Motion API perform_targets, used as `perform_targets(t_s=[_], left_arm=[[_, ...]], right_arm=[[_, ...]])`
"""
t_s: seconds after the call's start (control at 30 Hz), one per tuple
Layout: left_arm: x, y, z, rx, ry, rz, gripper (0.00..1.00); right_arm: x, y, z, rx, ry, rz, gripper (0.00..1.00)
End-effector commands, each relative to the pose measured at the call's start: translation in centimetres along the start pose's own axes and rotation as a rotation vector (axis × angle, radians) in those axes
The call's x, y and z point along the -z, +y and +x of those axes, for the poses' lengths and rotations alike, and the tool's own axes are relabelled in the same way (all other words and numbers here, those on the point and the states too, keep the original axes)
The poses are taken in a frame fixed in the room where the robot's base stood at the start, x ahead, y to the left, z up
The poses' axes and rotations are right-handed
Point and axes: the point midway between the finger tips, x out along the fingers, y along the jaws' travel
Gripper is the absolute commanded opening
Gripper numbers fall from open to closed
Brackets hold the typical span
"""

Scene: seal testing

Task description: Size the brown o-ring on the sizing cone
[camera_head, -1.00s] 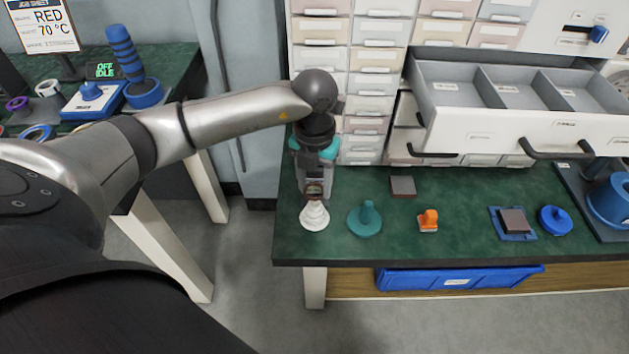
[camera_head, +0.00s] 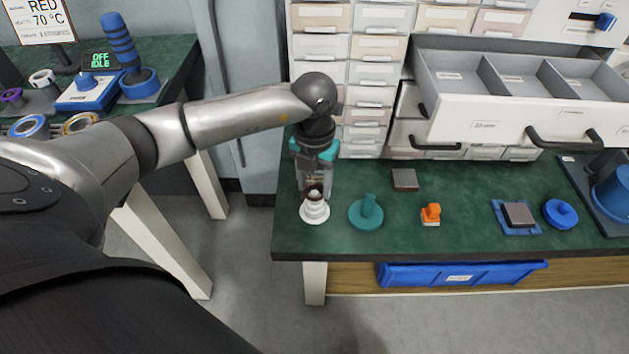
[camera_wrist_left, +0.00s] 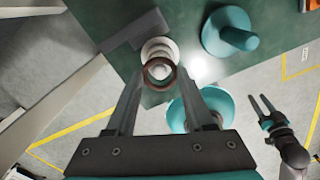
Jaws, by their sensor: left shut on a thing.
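The white stepped sizing cone (camera_head: 315,212) stands at the left front of the green bench, and it also shows in the left wrist view (camera_wrist_left: 158,47). My left gripper (camera_head: 316,188) points down just above it. The gripper is shut on the brown o-ring (camera_wrist_left: 159,74), held between its fingertips. The ring lines up over the upper part of the cone; I cannot tell whether it is around the tip or touches it. In the left wrist view my right gripper (camera_wrist_left: 262,103) hangs apart with spread, empty fingers.
Right of the cone are a teal knobbed disc (camera_head: 367,213), an orange item (camera_head: 431,214), a dark square block (camera_head: 405,180) and a blue knobbed piece (camera_head: 560,214). An open three-compartment drawer (camera_head: 480,131) overhangs the bench's back. A blue bin (camera_head: 460,274) sits below.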

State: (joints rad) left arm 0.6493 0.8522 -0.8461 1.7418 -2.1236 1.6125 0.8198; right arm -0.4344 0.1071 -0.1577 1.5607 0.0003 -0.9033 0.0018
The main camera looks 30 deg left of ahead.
Motion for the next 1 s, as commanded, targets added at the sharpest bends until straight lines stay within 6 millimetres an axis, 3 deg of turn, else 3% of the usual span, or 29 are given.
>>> perform_targets(t_s=[0.87,0.9,1.0], left_arm=[[0.0,0.0,2.8,0.0,0.001,0.001,0.03],[0.0,0.0,2.8,0.0,0.001,0.001,0.54],[0.0,0.0,2.7,0.0,0.0,0.001,0.66]], right_arm=[[-0.4,-0.1,1.9,0.0,0.0,0.0,0.46],[-0.4,-0.1,1.9,0.0,0.0,0.0,0.46],[-0.4,-0.1,1.8,0.0,0.0,0.0,0.46]])
